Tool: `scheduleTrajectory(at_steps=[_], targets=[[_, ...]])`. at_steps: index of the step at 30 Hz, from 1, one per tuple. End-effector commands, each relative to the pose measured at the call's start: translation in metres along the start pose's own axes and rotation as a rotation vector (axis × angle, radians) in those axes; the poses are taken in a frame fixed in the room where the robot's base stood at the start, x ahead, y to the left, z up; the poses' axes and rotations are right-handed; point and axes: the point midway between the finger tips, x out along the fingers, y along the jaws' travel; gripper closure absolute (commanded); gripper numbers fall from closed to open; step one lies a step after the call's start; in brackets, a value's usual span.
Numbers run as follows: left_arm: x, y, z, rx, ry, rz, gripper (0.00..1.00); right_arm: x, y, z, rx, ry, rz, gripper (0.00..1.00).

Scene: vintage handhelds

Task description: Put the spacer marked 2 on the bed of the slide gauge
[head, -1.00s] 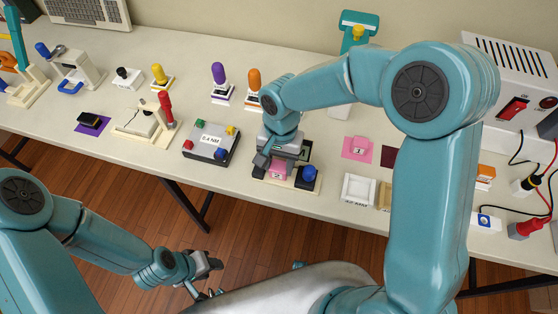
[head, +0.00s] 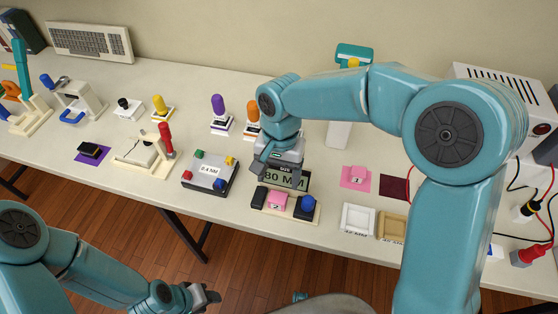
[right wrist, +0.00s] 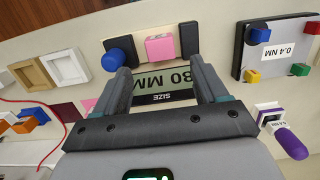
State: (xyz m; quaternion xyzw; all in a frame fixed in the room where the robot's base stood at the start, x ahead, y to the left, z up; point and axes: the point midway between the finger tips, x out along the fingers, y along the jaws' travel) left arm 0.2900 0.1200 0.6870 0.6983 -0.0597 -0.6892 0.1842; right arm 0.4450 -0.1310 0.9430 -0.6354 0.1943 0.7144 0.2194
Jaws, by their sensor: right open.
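The spacer also shows in the right wrist view (right wrist: 160,46), upright and apart from both fingers. My right gripper (head: 279,172) is open and empty, over the display behind the spacer; its spread fingers show in the right wrist view (right wrist: 163,73). My left gripper (head: 209,297) hangs low in front of the table; its jaw opening is unclear.
White (head: 357,219) and tan (head: 390,227) trays stand at the front edge. A 0.4 NM box (head: 209,175) with coloured knobs stands left of the gauge.

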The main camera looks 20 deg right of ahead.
Motion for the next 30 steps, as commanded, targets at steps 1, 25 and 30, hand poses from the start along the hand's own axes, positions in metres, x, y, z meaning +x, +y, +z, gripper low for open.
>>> scheduleTrajectory(at_steps=[1,25,30], targets=[[-0.001,0.0,0.0,0.0,0.0,0.0,0.57,-0.012,-0.001,0.0,-0.001,0.004,-0.003,0.28],[-0.002,0.001,0.0,0.0,0.0,0.0,0.57,-0.049,0.0,0.0,-0.001,-0.001,0.001,0.28],[-0.002,0.001,0.0,0.0,0.0,0.0,0.57,-0.049,0.0,0.0,-0.001,-0.001,0.001,0.28]])
